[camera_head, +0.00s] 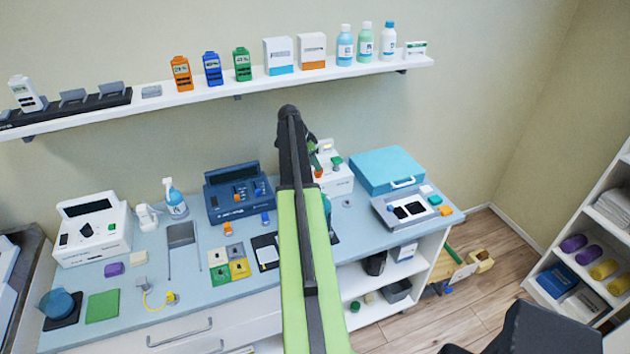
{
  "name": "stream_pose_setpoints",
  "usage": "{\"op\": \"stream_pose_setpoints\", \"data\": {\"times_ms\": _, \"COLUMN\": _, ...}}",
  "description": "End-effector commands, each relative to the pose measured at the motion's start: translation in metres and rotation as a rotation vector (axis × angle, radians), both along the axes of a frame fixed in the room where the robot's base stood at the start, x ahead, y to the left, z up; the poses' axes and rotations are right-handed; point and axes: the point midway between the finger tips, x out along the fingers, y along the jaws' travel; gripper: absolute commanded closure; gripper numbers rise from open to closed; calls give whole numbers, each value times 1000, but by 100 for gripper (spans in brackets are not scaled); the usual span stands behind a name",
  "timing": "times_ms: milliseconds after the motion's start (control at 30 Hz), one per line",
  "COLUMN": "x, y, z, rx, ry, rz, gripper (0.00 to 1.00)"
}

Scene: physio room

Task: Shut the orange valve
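I cannot clearly make out the orange valve. A small orange part (318,173) shows at the left side of a white device (338,182) on the counter, just right of my arm; it may be the valve. The device also carries a green part and a red-brown part. My green and black arm reaches up the middle of the view and covers part of the device. My gripper (313,150) seems to be at the arm's far end, by the device's upper left. Its fingers are mostly hidden, so I cannot tell its opening or contact.
The blue counter (200,262) holds a dark blue device (238,193), a white device (92,229), a teal case (387,169) and small coloured blocks. A wall shelf (260,84) with bottles and boxes runs above.

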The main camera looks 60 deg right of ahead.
Motion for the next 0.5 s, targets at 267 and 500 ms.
{"op": "stream_pose_setpoints", "data": {"times_ms": 267, "x": -5, "y": -8, "z": -23, "rx": 0, "ry": 0, "rz": 1, "gripper": 69}}
{"op": "stream_pose_setpoints", "data": {"times_ms": 500, "x": -5, "y": -8, "z": -21, "rx": 0, "ry": 0, "rz": 0, "gripper": 81}}
